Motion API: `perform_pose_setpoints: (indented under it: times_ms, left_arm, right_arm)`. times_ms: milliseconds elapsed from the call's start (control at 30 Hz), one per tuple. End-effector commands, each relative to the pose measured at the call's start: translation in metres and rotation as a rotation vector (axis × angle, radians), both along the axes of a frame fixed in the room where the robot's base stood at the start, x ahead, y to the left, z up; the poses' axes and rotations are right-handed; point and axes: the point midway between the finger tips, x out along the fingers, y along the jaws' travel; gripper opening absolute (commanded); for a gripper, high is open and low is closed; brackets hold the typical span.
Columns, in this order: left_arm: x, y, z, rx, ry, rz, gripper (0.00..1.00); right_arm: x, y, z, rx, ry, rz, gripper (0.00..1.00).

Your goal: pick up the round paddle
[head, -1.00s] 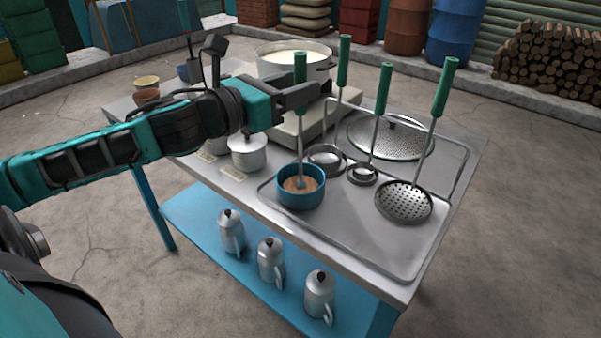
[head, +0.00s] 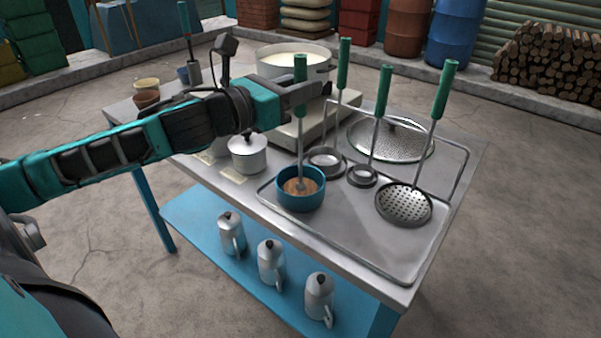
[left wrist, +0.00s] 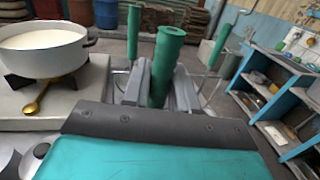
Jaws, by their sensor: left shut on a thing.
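My left gripper (head: 308,94) is shut on the upright green handle (head: 300,68) of a tool standing in a blue pot (head: 301,196). In the left wrist view the handle (left wrist: 166,62) sits between the two grey fingers (left wrist: 160,88). The tool's lower end is in the pot's brown contents, so I cannot tell whether its head is round. Three other green-handled tools stand on the tray: two with small round dark heads (head: 325,160) (head: 362,175) and a perforated round skimmer (head: 404,205). My right gripper is not in view.
The tray (head: 355,240) lies on a metal table, with a perforated lid (head: 392,138) at its back. A big pot of milk (head: 293,62) stands behind my gripper. A small lidded pot (head: 247,153) is left of the blue pot. Several metal jugs (head: 270,260) stand on the lower shelf.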

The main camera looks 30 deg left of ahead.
Motion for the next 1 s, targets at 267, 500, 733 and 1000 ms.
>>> perform_pose_setpoints:
  times_ms: [267,500,733,1000]
  left_arm:
    - [0.000,0.000,0.001,0.000,-0.002,-0.001,0.00]
    - [0.000,0.000,0.007,0.002,-0.004,-0.001,0.00]
    - [0.000,0.000,0.038,0.007,-0.006,-0.002,0.00]
    - [0.000,0.000,0.112,0.011,-0.008,0.000,0.00]
  right_arm:
    - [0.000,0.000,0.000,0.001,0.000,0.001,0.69]
    - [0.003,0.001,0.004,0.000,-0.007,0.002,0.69]
    - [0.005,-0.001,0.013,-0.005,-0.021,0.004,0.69]
    - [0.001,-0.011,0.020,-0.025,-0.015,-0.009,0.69]
